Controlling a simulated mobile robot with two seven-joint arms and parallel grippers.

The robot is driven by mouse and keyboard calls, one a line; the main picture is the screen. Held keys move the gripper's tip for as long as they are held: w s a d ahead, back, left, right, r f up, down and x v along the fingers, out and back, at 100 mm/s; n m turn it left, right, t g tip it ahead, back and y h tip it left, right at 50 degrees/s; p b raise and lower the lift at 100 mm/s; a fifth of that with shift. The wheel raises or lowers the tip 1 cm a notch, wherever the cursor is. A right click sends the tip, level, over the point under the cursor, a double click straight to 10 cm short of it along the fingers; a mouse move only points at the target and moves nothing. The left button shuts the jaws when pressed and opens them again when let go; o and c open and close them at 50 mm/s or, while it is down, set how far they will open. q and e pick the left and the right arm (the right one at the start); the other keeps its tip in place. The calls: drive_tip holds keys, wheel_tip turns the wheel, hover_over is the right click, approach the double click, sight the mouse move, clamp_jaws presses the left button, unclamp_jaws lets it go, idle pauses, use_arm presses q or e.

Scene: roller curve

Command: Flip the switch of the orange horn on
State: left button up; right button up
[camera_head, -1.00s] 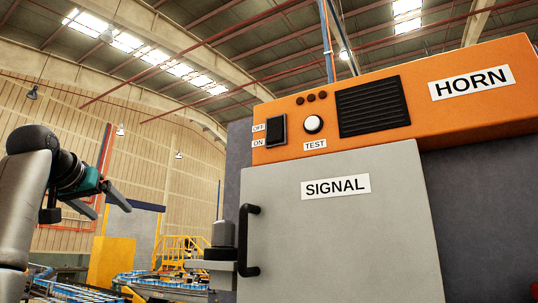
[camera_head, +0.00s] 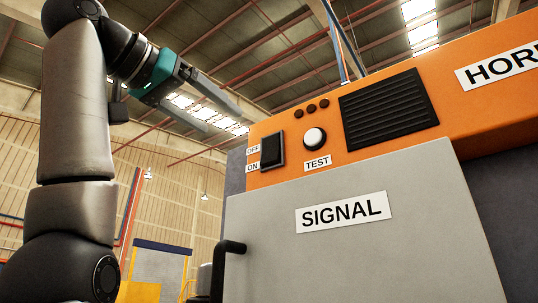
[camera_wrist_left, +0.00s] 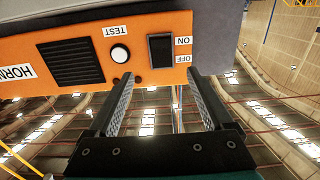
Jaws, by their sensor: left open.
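The orange horn box (camera_head: 300,176) sits above a grey SIGNAL cabinet. Its black rocker switch (camera_head: 272,151) is at the left end of the front, with an OFF label by its upper half and an ON label by its lower half. I cannot tell which half is pressed in. My left gripper (camera_head: 224,118) is open and empty, up and left of the switch and apart from it. In the left wrist view, which is upside down, the switch (camera_wrist_left: 160,51) shows beyond and between the open fingers (camera_wrist_left: 161,77). My right gripper is not in view.
A white round TEST button (camera_head: 315,138) is right of the switch, with small dark lamps above it and a black grille (camera_head: 388,108) beyond. The grey SIGNAL door (camera_head: 370,255) with a black handle (camera_head: 232,248) is below. Open air lies left of the box.

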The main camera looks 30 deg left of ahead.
sight(268, 155)
use_arm(q)
drive_tip(key=w+p, duration=0.1)
drive_tip(key=w, duration=0.3)
drive_tip(key=w+p, duration=0.1)
drive_tip(key=w, duration=0.4)
drive_tip(key=w+d+p, duration=0.1)
drive_tip(key=w+p, duration=0.1)
drive_tip(key=w, duration=0.2)
drive_tip(key=shift+w, duration=0.65)
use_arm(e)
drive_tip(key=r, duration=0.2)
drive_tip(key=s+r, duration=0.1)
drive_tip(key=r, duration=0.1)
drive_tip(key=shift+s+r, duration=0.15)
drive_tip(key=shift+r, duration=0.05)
use_arm(q)
drive_tip(key=shift+c, duration=0.2)
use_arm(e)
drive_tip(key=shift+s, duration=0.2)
